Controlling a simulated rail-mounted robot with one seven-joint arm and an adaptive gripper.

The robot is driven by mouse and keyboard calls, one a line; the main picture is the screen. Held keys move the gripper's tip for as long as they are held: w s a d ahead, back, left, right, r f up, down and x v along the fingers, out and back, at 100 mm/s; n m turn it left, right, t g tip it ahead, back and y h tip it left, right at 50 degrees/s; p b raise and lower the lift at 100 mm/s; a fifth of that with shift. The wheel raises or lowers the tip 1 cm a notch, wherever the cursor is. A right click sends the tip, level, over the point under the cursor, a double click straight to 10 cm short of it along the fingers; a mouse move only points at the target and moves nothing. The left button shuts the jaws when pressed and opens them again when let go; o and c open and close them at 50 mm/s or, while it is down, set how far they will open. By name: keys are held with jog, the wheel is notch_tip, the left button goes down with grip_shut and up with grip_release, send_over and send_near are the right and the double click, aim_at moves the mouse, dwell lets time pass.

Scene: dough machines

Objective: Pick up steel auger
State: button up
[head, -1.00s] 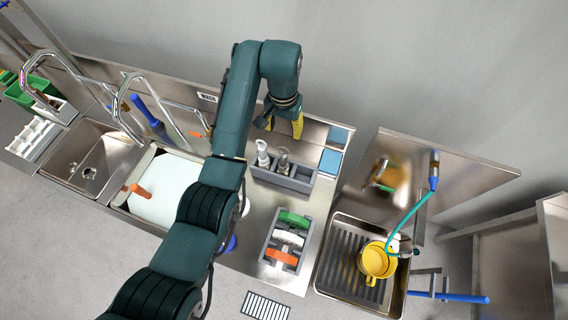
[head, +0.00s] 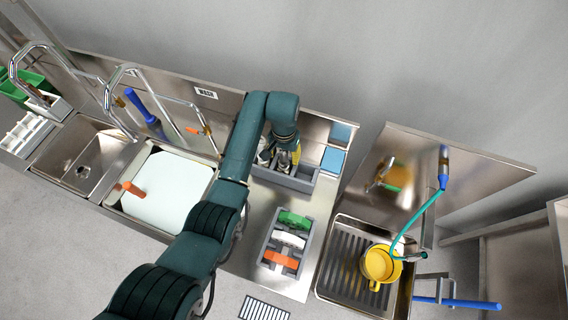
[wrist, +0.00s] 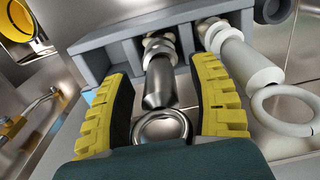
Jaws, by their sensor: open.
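The steel auger (wrist: 158,88) is a dark, shiny metal piece with a ring handle at its near end. In the wrist view it stands in a slot of the grey rack (wrist: 95,58), between my yellow-padded fingers. My gripper (wrist: 166,95) is open, one finger on each side of the auger, with gaps showing. In the head view my gripper (head: 281,157) is down at the rack (head: 298,183) and hides most of the auger. A similar pale auger (wrist: 243,57) with a ring handle stands in the slot to the right.
The pale auger is close to my right finger. A grey holder with green, white and orange pieces (head: 287,240) is in front. A sink with a yellow pot (head: 379,265) is at right. Taps and a white board (head: 170,190) are at left.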

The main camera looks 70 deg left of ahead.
grip_shut()
jog(key=shift+r, duration=0.15)
